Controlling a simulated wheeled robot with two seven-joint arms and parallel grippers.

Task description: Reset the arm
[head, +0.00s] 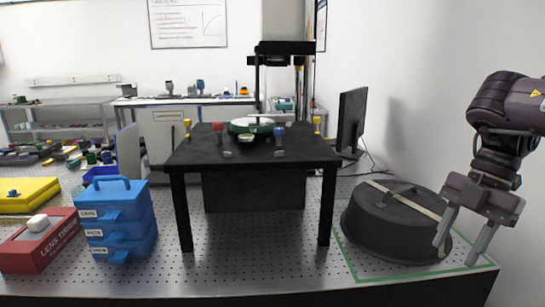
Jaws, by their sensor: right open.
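My right gripper (456,249) is open at the right side, pointing down, with its fingers in front of the right edge of a round black cover (390,222). The cover has a pale strap across it and rests inside a green outlined area on the perforated table. I cannot tell whether the fingers touch it. Nothing shows between the fingers. My left gripper is not in view. The black instrument stand (258,160) is in the middle, with a round green-rimmed part (250,126) on top.
A blue drawer box (122,220), a red tissue box (40,242) and a yellow case (28,195) stand at the left. A dark monitor (351,120) stands behind the cover. The perforated table (260,262) is clear in front of the stand.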

